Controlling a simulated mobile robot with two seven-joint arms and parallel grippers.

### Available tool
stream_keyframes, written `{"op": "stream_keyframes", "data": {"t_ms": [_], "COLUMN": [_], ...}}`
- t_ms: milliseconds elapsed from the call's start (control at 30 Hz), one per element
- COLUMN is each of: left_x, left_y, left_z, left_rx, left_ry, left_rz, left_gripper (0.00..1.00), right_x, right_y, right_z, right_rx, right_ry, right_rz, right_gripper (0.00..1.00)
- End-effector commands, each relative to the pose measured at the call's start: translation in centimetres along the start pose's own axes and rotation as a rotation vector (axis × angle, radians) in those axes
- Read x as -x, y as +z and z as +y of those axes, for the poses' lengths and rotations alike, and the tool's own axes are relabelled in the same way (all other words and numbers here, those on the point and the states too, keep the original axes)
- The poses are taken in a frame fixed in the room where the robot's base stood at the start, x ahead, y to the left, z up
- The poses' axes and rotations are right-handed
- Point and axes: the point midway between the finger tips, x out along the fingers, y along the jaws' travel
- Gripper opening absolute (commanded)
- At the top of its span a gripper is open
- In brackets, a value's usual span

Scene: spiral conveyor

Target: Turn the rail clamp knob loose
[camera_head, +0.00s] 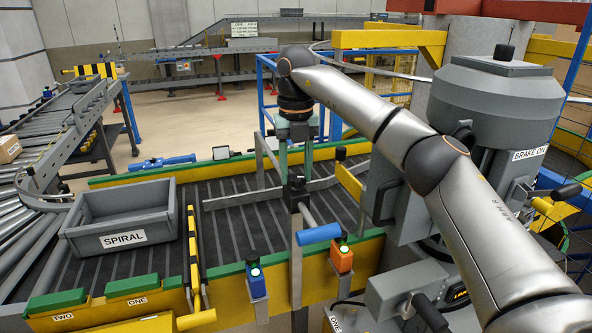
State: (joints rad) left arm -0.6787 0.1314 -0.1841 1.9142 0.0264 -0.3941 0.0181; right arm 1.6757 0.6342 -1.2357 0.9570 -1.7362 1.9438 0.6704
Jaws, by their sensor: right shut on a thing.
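My right gripper (296,170) points down over the conveyor near the middle of the view, at the end of the arm that comes in from the lower right. Its two pale green fingers reach down to a small dark knob (297,187) at the top of a grey upright post (296,245). The fingers are shut on the knob, whose upper part is partly hidden by them. A rod with a blue grip (318,234) juts out from just below the knob. A thin grey guide rail (243,199) runs across the belt beside the post. My left gripper is not in view.
A grey tote marked SPIRAL (122,240) stands on the belt at left. A yellow bar (194,262) stands beside it. Blue (257,283) and orange (341,257) button boxes sit on the front edge. A large grey motor housing (497,95) fills the right.

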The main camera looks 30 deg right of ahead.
Motion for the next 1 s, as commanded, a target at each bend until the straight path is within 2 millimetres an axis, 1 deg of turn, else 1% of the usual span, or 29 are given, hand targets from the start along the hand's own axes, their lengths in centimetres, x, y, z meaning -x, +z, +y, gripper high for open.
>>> {"op": "stream_keyframes", "data": {"t_ms": [200, 400, 967, 1000], "left_x": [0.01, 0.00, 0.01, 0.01], "left_y": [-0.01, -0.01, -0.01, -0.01], "left_z": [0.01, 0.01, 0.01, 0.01], "left_rx": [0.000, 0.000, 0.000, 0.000], "left_ry": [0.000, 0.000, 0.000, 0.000], "left_rz": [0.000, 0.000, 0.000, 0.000], "left_gripper": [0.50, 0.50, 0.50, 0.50], "right_x": [0.08, 0.08, 0.10, 0.09], "right_y": [0.06, 0.05, 0.05, 0.05], "right_z": [-0.03, -0.03, -0.01, -0.01], "right_rx": [0.125, 0.190, 0.216, 0.216], "right_ry": [0.000, 0.001, 0.001, 0.001], "right_rz": [-0.003, -0.003, -0.003, -0.003], "right_gripper": [0.00, 0.00, 0.00, 0.50]}}
